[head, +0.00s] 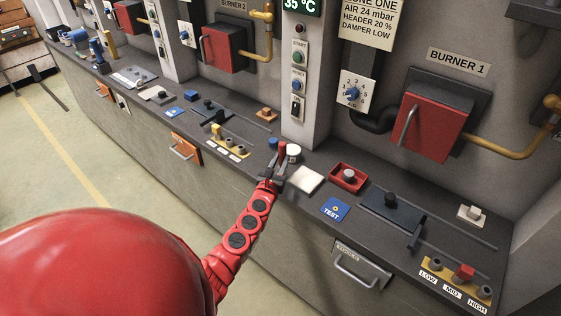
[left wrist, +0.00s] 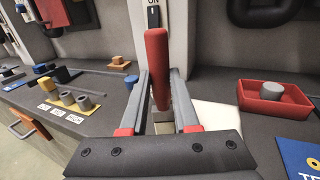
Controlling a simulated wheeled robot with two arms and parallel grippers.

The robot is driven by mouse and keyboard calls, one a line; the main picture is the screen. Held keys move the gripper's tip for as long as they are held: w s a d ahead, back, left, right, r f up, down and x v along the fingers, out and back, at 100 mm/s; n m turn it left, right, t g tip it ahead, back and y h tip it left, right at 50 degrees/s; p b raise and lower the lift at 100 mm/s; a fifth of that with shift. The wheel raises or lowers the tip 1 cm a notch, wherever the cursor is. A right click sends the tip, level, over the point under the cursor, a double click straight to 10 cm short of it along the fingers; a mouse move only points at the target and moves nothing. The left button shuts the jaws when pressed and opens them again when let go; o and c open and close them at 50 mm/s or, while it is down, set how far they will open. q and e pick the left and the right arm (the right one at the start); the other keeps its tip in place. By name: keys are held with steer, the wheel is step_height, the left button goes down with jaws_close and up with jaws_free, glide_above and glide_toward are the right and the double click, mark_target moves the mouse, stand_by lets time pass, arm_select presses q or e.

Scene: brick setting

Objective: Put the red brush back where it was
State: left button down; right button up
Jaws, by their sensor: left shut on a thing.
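The red brush (head: 283,151) stands roughly upright between the fingers of my left gripper (head: 278,172), above the counter's front part. In the left wrist view the red brush (left wrist: 157,55) shows as a thick red handle. My left gripper (left wrist: 158,108) is shut on it. The brush's lower end is hidden by the gripper, and I cannot tell whether it touches the counter. A white flat pad (head: 308,180) lies just right of the gripper. My right gripper is in neither view.
The red tray (head: 334,181) with a pale knob and the blue TEST card (head: 335,209) lie to the right. A blue round piece (head: 273,143) and a white one (head: 294,152) stand close to the brush. The pillar (head: 302,125) rises behind. The yellow rack (head: 226,148) is to the left.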

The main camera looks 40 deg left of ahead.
arm_select(q)
steer(key=shift+f+b, duration=0.3)
steer(key=shift+f, duration=0.05)
steer(key=c, duration=0.7)
jaws_free()
steer(key=shift+r, duration=0.15)
steer(key=shift+o, duration=0.2)
